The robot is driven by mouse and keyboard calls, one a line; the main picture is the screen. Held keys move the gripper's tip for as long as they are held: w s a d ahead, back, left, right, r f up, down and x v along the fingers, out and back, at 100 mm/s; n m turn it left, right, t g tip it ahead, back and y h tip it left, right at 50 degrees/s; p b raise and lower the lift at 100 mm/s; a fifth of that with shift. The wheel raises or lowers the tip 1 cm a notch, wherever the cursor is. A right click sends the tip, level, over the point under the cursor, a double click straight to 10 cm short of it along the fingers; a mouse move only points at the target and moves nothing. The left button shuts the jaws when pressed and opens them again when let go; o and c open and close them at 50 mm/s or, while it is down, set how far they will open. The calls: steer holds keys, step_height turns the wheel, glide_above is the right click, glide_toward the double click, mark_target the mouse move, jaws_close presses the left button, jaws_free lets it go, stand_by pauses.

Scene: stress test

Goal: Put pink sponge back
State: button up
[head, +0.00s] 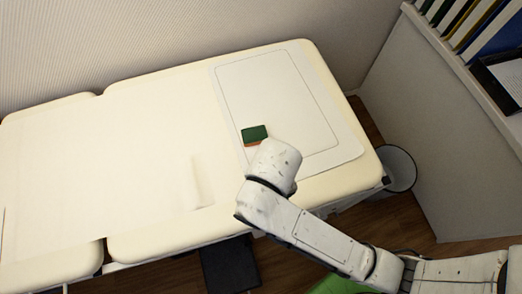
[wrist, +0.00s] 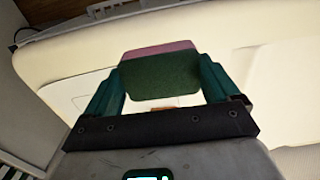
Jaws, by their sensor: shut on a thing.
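The pink sponge (wrist: 158,68) is in the wrist view, a block with a thin pink layer and a broad dark green face. My gripper (wrist: 160,80) is shut on it, with one teal finger at each side. In the head view a green block with an orange-red lower edge (head: 255,134) shows just beyond my wrist, over the marked white sheet (head: 228,95). My fingers are hidden there by the wrist. I cannot tell how high the sponge is above the sheet.
The sheet lies on a cream padded table (head: 90,150). A small orange patch shows below the sponge in the wrist view. A round bin (head: 400,168) stands by the table's right end. A shelf with binders (head: 470,25) is at the upper right. The table's left part is clear.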

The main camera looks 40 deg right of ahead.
steer(key=w+d+f, duration=0.2)
steer(key=w, duration=0.1)
steer(key=w+d+f, duration=0.2)
steer(key=w+f, duration=0.1)
steer(key=w+d+f, duration=0.2)
steer(key=w+f, duration=0.1)
steer(key=w, duration=0.1)
steer(key=shift+f+p, duration=0.1)
steer(key=shift+p, duration=0.2)
steer(key=shift+w+d+f, duration=0.2)
steer(key=shift+f, duration=1.8)
steer(key=o, duration=0.5)
steer(key=shift+f, duration=0.15)
steer(key=shift+o, duration=0.9)
